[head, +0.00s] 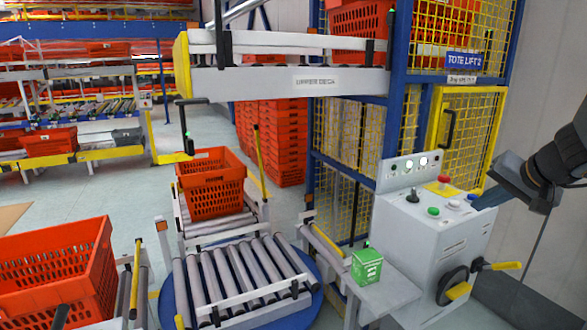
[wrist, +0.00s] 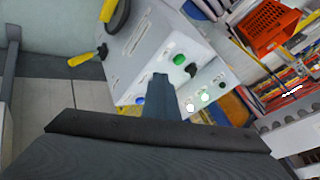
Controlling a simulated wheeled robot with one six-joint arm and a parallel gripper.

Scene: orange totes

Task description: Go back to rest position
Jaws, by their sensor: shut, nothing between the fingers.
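My gripper (head: 480,202) is at the right of the head view, beside the grey control console (head: 445,240). Its fingers are together with nothing between them. The fingertips point at the button side of the console, close to the blue button (head: 471,197); I cannot tell whether they touch it. In the wrist view, my gripper (wrist: 160,78) appears as a dark blue-grey finger shape in front of the console (wrist: 150,45). A green button (wrist: 179,59) shows just beyond the tip. The gripper hides part of the console's top.
An orange tote (head: 210,190) stands on the roller conveyor. Another orange tote (head: 60,275) is at the lower left. A green box (head: 366,265) sits on a ledge left of the console. The yellow caged lift (head: 470,130) stands behind; a pale wall (head: 545,90) is at right.

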